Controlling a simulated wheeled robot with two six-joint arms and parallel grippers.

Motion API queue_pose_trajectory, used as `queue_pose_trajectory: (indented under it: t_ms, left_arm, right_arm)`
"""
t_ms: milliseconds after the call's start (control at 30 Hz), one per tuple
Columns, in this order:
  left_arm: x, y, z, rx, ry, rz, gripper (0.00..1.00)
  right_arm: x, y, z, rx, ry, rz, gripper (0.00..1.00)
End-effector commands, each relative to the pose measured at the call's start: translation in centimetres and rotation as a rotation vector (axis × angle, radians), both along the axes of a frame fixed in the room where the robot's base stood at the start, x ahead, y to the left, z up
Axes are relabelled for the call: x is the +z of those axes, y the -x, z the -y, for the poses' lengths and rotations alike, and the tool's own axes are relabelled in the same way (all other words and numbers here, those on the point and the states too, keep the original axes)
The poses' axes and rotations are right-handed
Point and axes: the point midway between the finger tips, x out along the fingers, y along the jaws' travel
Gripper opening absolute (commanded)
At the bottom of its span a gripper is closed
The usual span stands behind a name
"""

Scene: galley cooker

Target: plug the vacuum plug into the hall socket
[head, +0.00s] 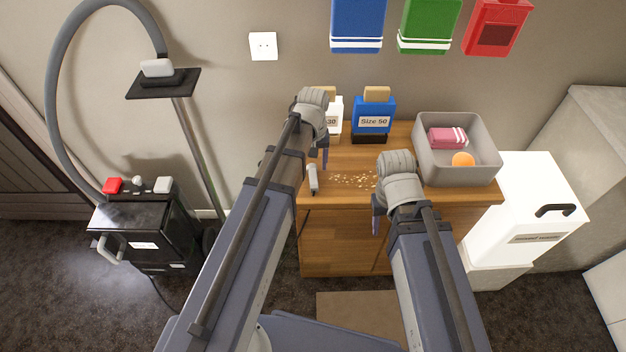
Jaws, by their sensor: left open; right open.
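The hall socket (263,46) is a white square plate on the wall, with nothing plugged into it. The black vacuum (140,230) stands on the floor at the left, with a grey hose (52,100) looping above it. A thin dark cord (160,294) runs from it along the carpet toward my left arm. I cannot make out the plug. My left gripper (319,157) is open above the left part of the wooden cabinet, below and right of the socket. My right gripper (377,218) is open at the cabinet's front edge.
The wooden cabinet (400,197) holds crumbs, a small pale item (313,179), a blue box (373,119), a white box (335,118) and a grey bin (457,175). A white container (525,205) stands right. Blue, green and red holders hang above. A metal tube (197,150) rises beside the vacuum.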

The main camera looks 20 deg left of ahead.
Motion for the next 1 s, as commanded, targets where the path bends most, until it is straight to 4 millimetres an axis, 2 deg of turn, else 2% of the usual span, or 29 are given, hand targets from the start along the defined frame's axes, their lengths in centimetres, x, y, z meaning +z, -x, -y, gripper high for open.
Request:
queue_pose_trajectory:
  t_ms: [167, 533, 833, 1000]
  left_arm:
    - [-0.9, 0.0, 0.0, 0.000, 0.000, 0.000, 0.65]
    - [-5.1, 0.0, -0.1, 0.000, 0.000, 0.000, 0.65]
    - [-5.1, 0.0, 0.0, -0.001, 0.000, 0.000, 0.65]
    - [-5.1, 0.0, 0.0, -0.001, 0.000, 0.000, 0.47]
  right_arm:
    - [-0.9, 0.0, 0.0, 0.000, 0.000, 0.000, 0.50]
    - [-5.1, 0.0, 0.0, 0.000, 0.000, 0.000, 0.50]
    - [-5.1, 0.0, 0.0, 0.000, 0.000, 0.000, 0.50]
    - [-5.1, 0.0, 0.0, 0.000, 0.000, 0.000, 0.50]
